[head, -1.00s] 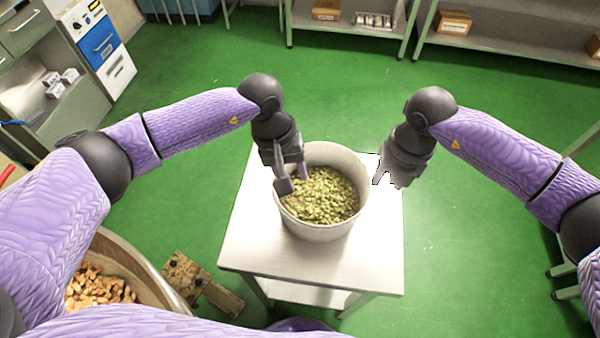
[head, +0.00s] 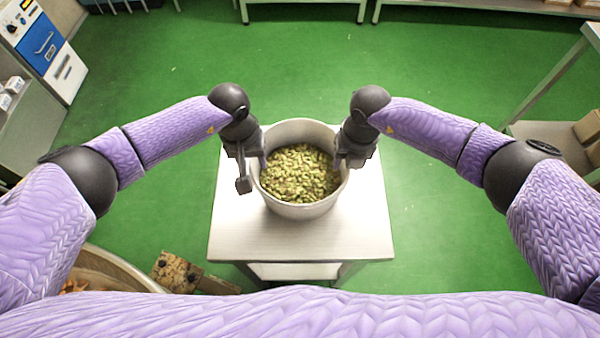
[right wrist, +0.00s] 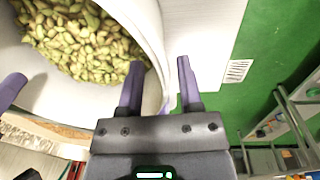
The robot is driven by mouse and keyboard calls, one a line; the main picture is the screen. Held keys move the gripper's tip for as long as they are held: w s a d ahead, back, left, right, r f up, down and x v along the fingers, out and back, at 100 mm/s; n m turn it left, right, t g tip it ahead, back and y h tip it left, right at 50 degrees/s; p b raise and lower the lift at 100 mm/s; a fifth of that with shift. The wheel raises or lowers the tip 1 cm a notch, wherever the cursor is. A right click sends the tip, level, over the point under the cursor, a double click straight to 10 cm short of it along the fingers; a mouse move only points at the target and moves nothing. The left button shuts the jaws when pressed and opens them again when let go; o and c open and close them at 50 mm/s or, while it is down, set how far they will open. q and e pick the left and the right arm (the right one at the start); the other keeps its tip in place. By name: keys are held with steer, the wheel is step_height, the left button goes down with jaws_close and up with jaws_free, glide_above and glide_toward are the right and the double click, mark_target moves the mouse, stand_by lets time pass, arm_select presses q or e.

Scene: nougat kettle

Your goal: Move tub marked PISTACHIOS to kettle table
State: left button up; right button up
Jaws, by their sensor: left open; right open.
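A round white tub (head: 300,211) full of green pistachios stands upright on a small white table (head: 300,241); no marking on it shows. My left gripper (head: 252,174) is open at the tub's left rim, with one finger outside the wall and the other near the rim. My right gripper (head: 353,160) is open at the right rim. In the right wrist view my right gripper (right wrist: 160,82) has its fingers on either side of the tub wall (right wrist: 148,35), not closed on it. I cannot identify the kettle table.
A large round vessel (head: 105,265) with brown contents is partly hidden at lower left, beside a wooden piece (head: 175,272). A shelf rack (head: 560,130) with boxes stands at right, and a blue-and-white cabinet (head: 45,45) at far left.

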arm_select(q)
steer(key=shift+d+f, duration=0.1)
steer(key=shift+f, duration=0.95)
arm_select(e)
steer(key=shift+f, duration=1.1)
arm_select(q)
jaws_close()
arm_select(e)
jaws_close()
steer(key=shift+a+r, duration=0.1)
